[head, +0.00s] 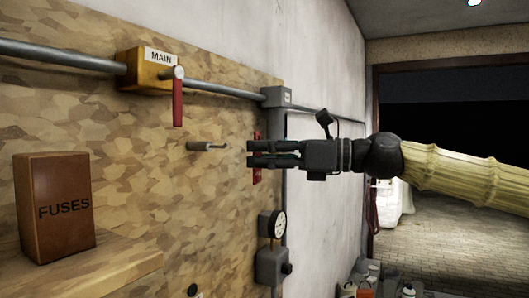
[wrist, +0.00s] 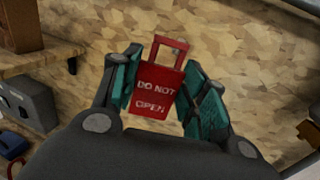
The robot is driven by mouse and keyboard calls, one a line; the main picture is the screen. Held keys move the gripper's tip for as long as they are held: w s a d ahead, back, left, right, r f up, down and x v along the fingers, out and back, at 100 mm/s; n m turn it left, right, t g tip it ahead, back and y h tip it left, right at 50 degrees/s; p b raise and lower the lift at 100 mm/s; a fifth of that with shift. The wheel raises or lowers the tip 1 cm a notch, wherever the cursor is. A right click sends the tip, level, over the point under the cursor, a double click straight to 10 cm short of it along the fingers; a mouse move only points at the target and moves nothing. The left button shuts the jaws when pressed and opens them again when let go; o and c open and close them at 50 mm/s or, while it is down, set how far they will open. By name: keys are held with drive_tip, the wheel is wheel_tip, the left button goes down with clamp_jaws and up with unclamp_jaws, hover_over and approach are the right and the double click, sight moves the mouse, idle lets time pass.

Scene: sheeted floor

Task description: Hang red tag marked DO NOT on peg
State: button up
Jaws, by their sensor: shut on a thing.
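The red tag (wrist: 154,88), lettered "DO NOT OPEN", has a rectangular opening in its top part. In the wrist view my gripper (wrist: 162,62) is shut on it, with a finger at each side and the lettering facing the camera. In the head view my gripper (head: 250,153) points left, and red parts of the tag (head: 257,176) show above and below the fingers, which hide its middle. The peg (head: 207,146) sticks out of the board just left of the fingertips, apart from the tag.
A yellow MAIN box (head: 146,72) with a red lever (head: 178,102) is above the peg, on a grey pipe. A brown FUSES box (head: 60,207) stands on a wooden shelf (head: 95,268) at lower left. A round gauge (head: 278,225) is below my gripper.

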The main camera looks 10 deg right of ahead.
drive_tip(key=w+a+f, duration=0.1)
drive_tip(key=w+a, duration=0.4)
drive_tip(key=a, duration=0.3)
drive_tip(key=shift+w+f+b, duration=0.3)
drive_tip(key=shift+w+b, duration=0.1)
drive_tip(key=shift+b, duration=0.05)
idle(1.2)
drive_tip(key=shift+a, duration=0.15)
idle(0.5)
drive_tip(key=o, duration=1.2)
